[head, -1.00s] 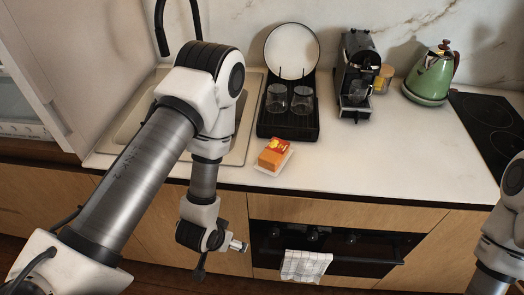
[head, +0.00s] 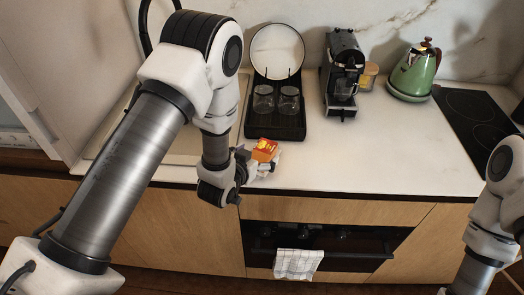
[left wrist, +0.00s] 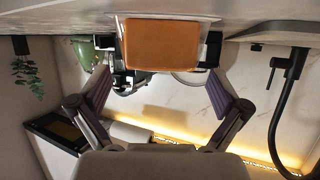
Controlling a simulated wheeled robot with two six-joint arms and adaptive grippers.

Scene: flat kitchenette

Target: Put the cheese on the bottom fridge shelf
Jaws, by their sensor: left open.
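The cheese (head: 265,149), an orange block with a red and yellow label, sits on a small white plate near the front edge of the counter. My left gripper (head: 258,168) is right at its near side in the head view and hides part of the plate. In the left wrist view the cheese (left wrist: 162,45) lies centred between the fingertips of the open left gripper (left wrist: 158,75), one finger to each side, not closed on it. The fridge (head: 14,138) is at the far left; only a slice of its pale interior shows, and its bottom shelf cannot be made out.
Behind the cheese stands a black drying rack (head: 275,124) with glasses and a plate. The sink (head: 110,140) is left, partly behind my arm. A coffee machine (head: 342,75), green kettle (head: 412,72) and hob (head: 478,118) stand right. Counter right of the cheese is clear.

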